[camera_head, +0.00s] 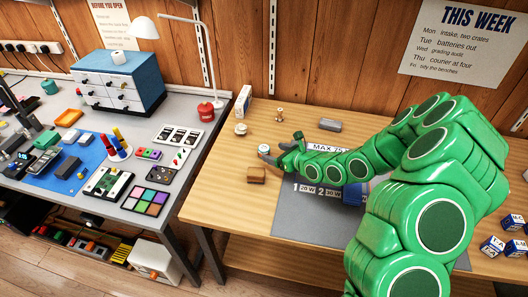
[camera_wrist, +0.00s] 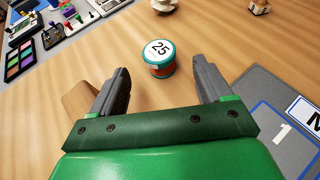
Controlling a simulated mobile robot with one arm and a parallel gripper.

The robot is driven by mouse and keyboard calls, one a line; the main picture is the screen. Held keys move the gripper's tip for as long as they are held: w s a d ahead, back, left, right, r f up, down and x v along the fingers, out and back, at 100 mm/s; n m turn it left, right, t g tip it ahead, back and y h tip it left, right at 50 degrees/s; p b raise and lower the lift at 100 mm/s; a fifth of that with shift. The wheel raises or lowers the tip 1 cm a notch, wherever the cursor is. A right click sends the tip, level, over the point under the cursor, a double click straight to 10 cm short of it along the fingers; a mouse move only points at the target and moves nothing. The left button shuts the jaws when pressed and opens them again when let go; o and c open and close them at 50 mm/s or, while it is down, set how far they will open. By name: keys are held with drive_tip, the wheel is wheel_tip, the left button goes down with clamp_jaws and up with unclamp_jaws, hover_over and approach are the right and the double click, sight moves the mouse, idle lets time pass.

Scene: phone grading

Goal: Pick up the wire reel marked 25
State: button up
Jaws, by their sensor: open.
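The wire reel marked 25 (camera_wrist: 159,50) stands upright on the wooden table, with a white top, a teal rim and orange-brown wire around its side. In the head view the reel (camera_head: 263,149) is small, just left of my gripper (camera_head: 282,150). In the wrist view my gripper (camera_wrist: 159,82) is open, its two grey fingers apart with nothing held between them. The reel lies ahead of the gap, roughly centred, near the level of the fingertips. I cannot tell the exact height of the fingers above the table.
A brown wooden block (camera_head: 257,175) lies close by the left finger. A grey mat (camera_head: 286,222) with numbered squares lies to the right. A small pale round object (camera_head: 241,129), a figure-like piece (camera_head: 279,115) and a grey block (camera_head: 328,126) stand farther back.

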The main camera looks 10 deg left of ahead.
sight(267, 150)
drive_tip(key=shift+x, duration=2.6)
drive_tip(key=shift+d+f, duration=0.1)
drive_tip(key=c, duration=1.1)
drive_tip(key=shift+c, duration=0.2)
